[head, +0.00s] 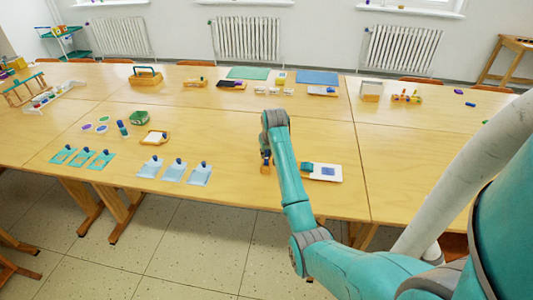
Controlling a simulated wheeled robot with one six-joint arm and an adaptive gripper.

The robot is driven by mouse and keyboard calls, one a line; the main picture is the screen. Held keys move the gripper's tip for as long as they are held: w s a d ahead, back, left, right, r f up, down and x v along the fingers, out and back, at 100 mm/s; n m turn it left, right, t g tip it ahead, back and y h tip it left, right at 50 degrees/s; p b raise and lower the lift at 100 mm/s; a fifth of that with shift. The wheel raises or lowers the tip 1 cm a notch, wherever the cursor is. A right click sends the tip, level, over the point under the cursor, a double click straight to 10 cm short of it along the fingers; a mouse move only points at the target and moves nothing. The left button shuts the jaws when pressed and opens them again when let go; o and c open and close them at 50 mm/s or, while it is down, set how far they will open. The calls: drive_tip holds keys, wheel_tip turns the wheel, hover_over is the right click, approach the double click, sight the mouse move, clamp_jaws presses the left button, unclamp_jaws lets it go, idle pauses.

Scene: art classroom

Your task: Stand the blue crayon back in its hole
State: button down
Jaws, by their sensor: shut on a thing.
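My gripper (266,154) points down over the near part of the table, left of the white sheet. It is shut on a small dark blue thing, which I take for the blue crayon (266,160); the jaws and my arm hide most of it. A small orange-brown wooden block (265,169) shows right below, partly hidden by my arm. I cannot tell whether the crayon is in a hole of this block or above it.
A white sheet with a blue square (328,171) and a teal piece (307,167) lie right of my gripper. Pale blue cards (173,174) with dark blue knobs lie left. A wooden block with coloured pieces (406,98) stands at the back right. Bare tabletop (225,140) lies left of my gripper.

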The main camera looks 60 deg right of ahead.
drive_tip(key=shift+f, duration=0.65)
idle(0.8)
drive_tip(key=c, duration=1.1)
unclamp_jaws()
drive_tip(key=shift+o, duration=0.2)
drive_tip(key=shift+o, duration=1.3)
drive_tip(key=shift+r, duration=3)
